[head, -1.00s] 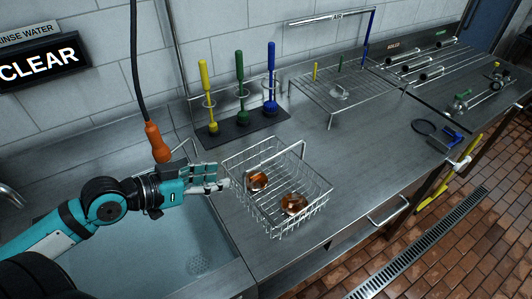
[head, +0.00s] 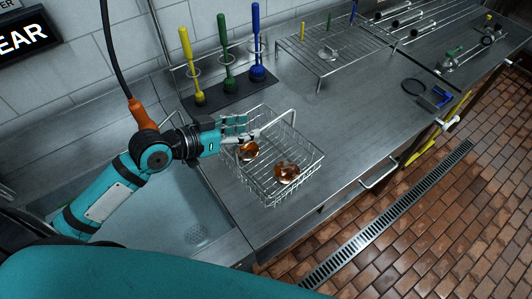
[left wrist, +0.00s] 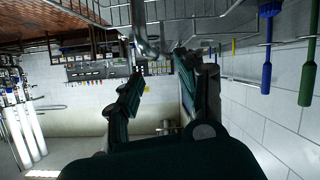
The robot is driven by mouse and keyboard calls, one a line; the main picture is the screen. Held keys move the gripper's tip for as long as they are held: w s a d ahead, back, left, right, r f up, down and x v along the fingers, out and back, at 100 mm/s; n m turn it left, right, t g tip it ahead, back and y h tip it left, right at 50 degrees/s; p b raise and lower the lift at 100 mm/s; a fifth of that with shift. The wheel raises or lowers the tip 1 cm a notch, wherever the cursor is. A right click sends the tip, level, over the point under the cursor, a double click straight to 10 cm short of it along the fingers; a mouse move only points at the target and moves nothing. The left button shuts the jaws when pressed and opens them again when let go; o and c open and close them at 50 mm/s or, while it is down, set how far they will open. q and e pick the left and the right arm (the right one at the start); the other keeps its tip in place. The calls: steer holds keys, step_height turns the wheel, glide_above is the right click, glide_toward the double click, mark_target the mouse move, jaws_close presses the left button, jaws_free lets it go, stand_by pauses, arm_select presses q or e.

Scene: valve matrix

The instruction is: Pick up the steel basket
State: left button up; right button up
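The steel basket (head: 262,192) is a wire basket on the steel counter beside the sink. It holds two copper-coloured parts, one at the left (head: 248,151) and one at the right (head: 287,172). Its raised handle (head: 277,119) spans the basket. My left gripper (head: 252,130) is over the basket's back left side, at the handle's left part. In the left wrist view, my left gripper (left wrist: 160,75) has its fingers apart, with a steel bar (left wrist: 148,38) near the tips between them. Contact with the bar cannot be told. My right gripper is not in view.
Yellow, green and blue plungers (head: 224,62) stand on a dark mat behind the basket. A wire rack (head: 340,62) is at the back right. The sink (head: 175,225) lies left of the basket. An orange-ended hose (head: 138,108) hangs by my left arm.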

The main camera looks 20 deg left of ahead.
mark_target(269, 123)
arm_select(q)
steer(key=shift+x, duration=0.95)
steer(key=shift+w+d+f+p, duration=0.15)
steer(key=shift+w+d+p, duration=0.2)
steer(key=shift+w+d, duration=0.1)
steer(key=p+x, duration=0.1)
steer(key=x, duration=0.2)
steer(key=shift+w+d+f, duration=0.1)
steer(key=shift+w+d, duration=0.1)
steer(key=shift+w, duration=0.15)
steer(key=shift+w+d+f, duration=0.3)
steer(key=shift+w, duration=0.05)
steer(key=shift+s+a, duration=0.1)
steer(key=shift+c, duration=1.1)
steer(key=c, duration=0.4)
jaws_close()
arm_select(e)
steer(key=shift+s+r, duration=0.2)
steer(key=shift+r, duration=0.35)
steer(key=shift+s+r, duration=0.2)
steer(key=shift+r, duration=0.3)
arm_select(q)
steer(key=shift+r, duration=0.15)
